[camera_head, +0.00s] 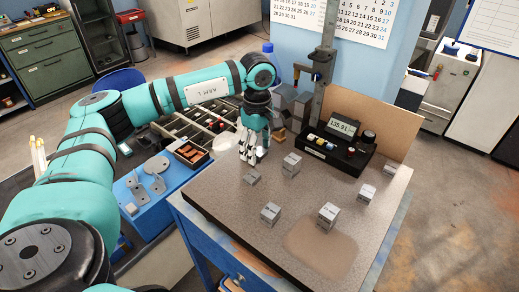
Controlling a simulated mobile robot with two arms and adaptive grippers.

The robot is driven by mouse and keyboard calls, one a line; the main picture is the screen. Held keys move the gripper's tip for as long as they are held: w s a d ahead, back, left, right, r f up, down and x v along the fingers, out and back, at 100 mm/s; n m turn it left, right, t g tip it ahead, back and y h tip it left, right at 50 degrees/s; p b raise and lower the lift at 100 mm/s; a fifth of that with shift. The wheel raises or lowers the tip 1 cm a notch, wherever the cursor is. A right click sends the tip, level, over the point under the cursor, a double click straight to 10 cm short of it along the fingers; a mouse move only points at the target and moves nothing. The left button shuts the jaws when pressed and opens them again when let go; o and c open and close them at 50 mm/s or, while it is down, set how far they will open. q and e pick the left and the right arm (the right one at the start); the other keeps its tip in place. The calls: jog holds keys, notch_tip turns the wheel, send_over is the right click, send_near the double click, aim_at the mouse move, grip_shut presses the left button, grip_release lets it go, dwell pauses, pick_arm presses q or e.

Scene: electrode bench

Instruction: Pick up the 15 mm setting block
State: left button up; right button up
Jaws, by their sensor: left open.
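Several small grey setting blocks stand apart on the speckled granite plate (225,190). One low block (252,178) lies nearest my left gripper (250,157). A taller block (291,164) stands to the right of the gripper. Two more blocks, one at the front left (270,213) and one at the front right (328,216), are closer to me. Another block (366,193) and a small one (390,168) are near the right edge. Their size marks are too small to read, so I cannot tell which is 15 mm. My left gripper is open, pointing down near the plate's far left edge.
A black gauge base with a display reading about 135.91 (345,125) and a tall column (322,65) stands at the plate's back. A tan board (385,115) is behind it. A divided tray (205,125) and a blue fixture box (150,205) lie left.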

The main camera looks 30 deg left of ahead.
pick_arm(q)
grip_shut()
dwell(0.4)
